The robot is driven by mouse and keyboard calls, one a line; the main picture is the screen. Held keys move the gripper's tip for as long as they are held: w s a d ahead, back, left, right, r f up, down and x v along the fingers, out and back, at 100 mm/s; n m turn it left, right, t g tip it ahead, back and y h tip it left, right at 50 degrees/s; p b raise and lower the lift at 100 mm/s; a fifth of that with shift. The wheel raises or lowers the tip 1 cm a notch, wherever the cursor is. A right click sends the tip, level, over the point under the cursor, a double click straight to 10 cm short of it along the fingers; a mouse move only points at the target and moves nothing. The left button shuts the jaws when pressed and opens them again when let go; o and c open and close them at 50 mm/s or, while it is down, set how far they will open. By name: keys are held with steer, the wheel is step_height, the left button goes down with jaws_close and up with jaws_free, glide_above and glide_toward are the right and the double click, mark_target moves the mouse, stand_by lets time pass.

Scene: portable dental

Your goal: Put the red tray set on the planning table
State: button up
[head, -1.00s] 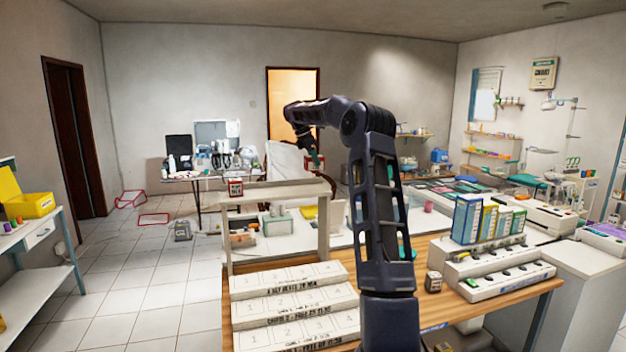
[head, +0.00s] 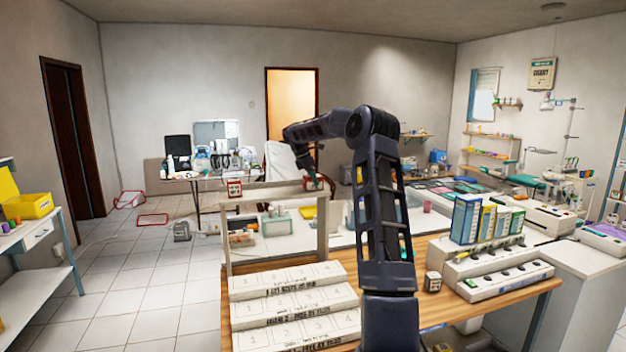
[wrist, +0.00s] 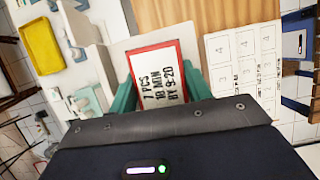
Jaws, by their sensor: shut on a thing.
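My gripper (head: 311,172) is at the right end of the raised shelf (head: 270,191) over the wooden table. In the wrist view its two green fingers (wrist: 158,88) are shut on a red-edged block with a white label (wrist: 157,70), reading "7 PCS 10 MIN BY 9:20". I take this block to be the red tray set. In the head view its red edge (head: 312,184) shows small below the fingers, at shelf height. I cannot tell whether it touches the shelf. Which surface is the planning table is not marked.
White stepped label blocks (head: 293,316) fill the wooden table's (head: 434,250) front left. A white stepped rack with upright boxes (head: 500,262) stands at right. A yellow tray (wrist: 41,44) shows in the wrist view.

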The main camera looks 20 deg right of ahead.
steer(key=shift+f, duration=0.1)
steer(key=o, duration=1.1)
steer(key=v, duration=1.2)
steer(key=s+a+r+m+t, duration=0.1)
steer(key=s+a+r+m, duration=0.15)
steer(key=s, duration=0.35)
steer(key=s+a+r+m, duration=0.1)
steer(key=s+a+r, duration=0.15)
steer(key=s, duration=0.35)
steer(key=s+f+m+t+y, duration=0.1)
steer(key=s+f+m, duration=0.25)
steer(key=s, duration=1.15)
steer(key=s+f+m+t+y, duration=0.1)
steer(key=s+f+m, duration=0.3)
steer(key=s, duration=1.1)
steer(key=s+f+m+t+y, duration=0.1)
steer(key=s+f+m, duration=0.5)
steer(key=s, duration=0.8)
step_height(320, 180, down, 3)
steer(key=shift+s+f+m+t+y, duration=0.15)
steer(key=shift+s+m+t+y, duration=0.2)
steer(key=shift+y, duration=0.45)
steer(key=shift+w+d, duration=0.1)
